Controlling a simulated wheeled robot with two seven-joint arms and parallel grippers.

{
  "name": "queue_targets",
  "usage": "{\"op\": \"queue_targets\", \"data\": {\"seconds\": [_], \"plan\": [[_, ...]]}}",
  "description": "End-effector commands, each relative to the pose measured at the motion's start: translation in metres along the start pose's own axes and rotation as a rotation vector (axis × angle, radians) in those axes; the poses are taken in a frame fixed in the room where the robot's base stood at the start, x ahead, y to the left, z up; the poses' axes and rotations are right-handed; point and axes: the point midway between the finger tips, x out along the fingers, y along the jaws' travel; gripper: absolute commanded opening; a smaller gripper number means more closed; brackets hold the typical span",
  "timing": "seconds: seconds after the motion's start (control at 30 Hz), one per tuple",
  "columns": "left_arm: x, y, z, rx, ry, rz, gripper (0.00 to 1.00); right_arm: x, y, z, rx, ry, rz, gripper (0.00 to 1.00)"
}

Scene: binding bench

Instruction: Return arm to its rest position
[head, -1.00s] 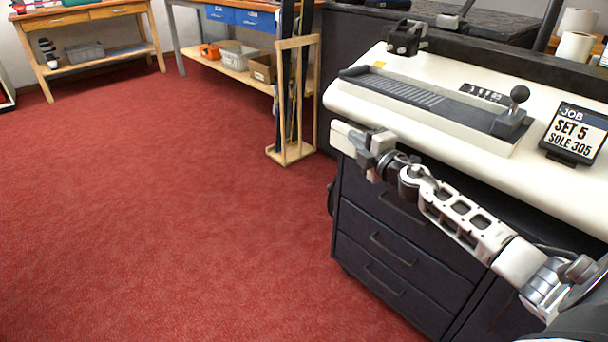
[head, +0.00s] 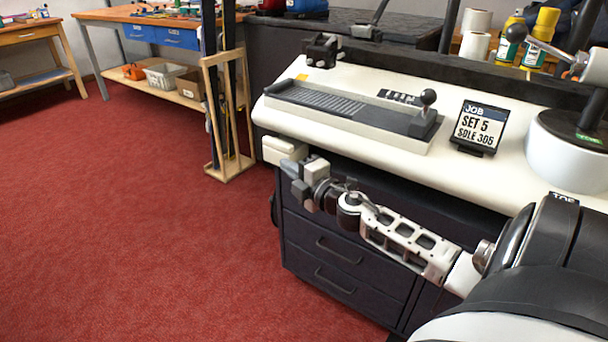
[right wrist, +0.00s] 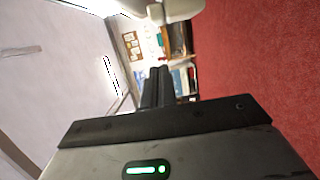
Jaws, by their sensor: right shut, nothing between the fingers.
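My right arm reaches in from the lower right in the head view. Its gripper (head: 300,180) is at the arm's left end, in front of the bench's front edge and above the drawers. In the right wrist view the two dark fingers (right wrist: 157,87) lie together with nothing between them. My left gripper is not in view.
The cream bench top (head: 345,128) carries a grey sliding jig (head: 350,108), a job sign (head: 480,128) and a white round-based device (head: 572,160). The dark drawer cabinet (head: 335,250) stands below. A wooden rack (head: 232,115) is to the left. Red carpet is clear.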

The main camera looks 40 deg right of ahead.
Motion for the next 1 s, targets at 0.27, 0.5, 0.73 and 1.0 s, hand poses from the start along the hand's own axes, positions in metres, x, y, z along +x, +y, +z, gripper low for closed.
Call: {"op": "queue_targets", "data": {"seconds": [0.27,0.5,0.73,1.0], "plan": [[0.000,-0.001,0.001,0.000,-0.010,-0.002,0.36,-0.047,-0.001,-0.001,0.001,0.002,-0.002,0.00],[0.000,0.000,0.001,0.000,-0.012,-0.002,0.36,-0.058,0.000,-0.001,0.000,0.002,0.001,0.00],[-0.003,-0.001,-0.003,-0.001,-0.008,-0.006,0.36,-0.057,0.005,-0.001,0.000,0.003,0.001,0.00],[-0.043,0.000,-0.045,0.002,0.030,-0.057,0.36,-0.057,0.056,-0.001,0.000,0.003,0.001,0.00]]}}
